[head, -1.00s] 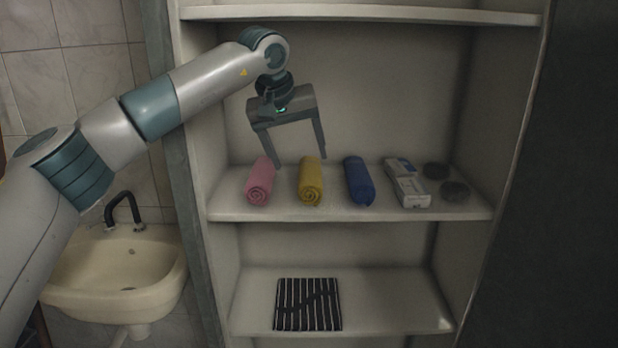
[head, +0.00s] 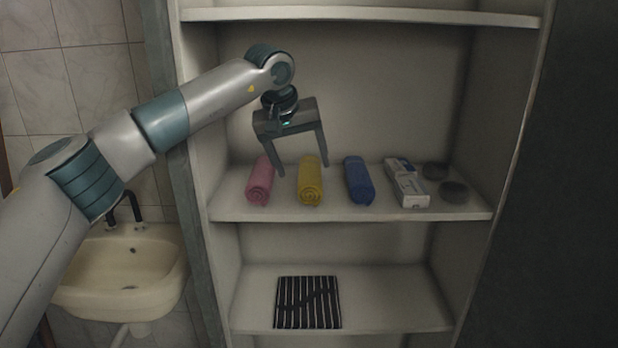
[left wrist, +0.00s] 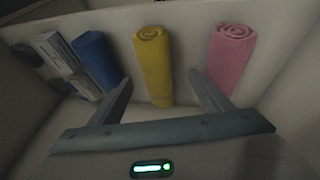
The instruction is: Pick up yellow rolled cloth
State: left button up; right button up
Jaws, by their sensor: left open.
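The yellow rolled cloth (head: 311,184) lies on the middle shelf in the head view, between a pink rolled cloth (head: 260,180) and a blue rolled cloth (head: 359,180). My left gripper (head: 303,170) is open and empty, pointing down at the back end of the yellow cloth. In the head view its fingertips sit either side of that back end. In the left wrist view the yellow cloth (left wrist: 153,68) shows between and beyond the two fingers (left wrist: 162,85); I cannot tell whether they touch it. My right gripper is not in view.
White boxes (head: 407,184) and two dark round things (head: 454,192) stand right of the blue cloth. An upper shelf (head: 360,14) is above. A striped black item (head: 308,303) lies on the lower shelf. A sink (head: 120,270) stands at the left.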

aim_at(306, 169)
pick_arm(q)
jog(key=p+x, duration=0.2)
jog(key=x, duration=0.1)
jog(key=shift+w+d+f, duration=0.15)
jog(key=shift+w, duration=0.25)
jog(key=shift+w+d+f, duration=0.1)
jog(key=shift+w+f, duration=0.1)
jog(key=shift+f, duration=0.3)
jog(key=c, duration=1.2)
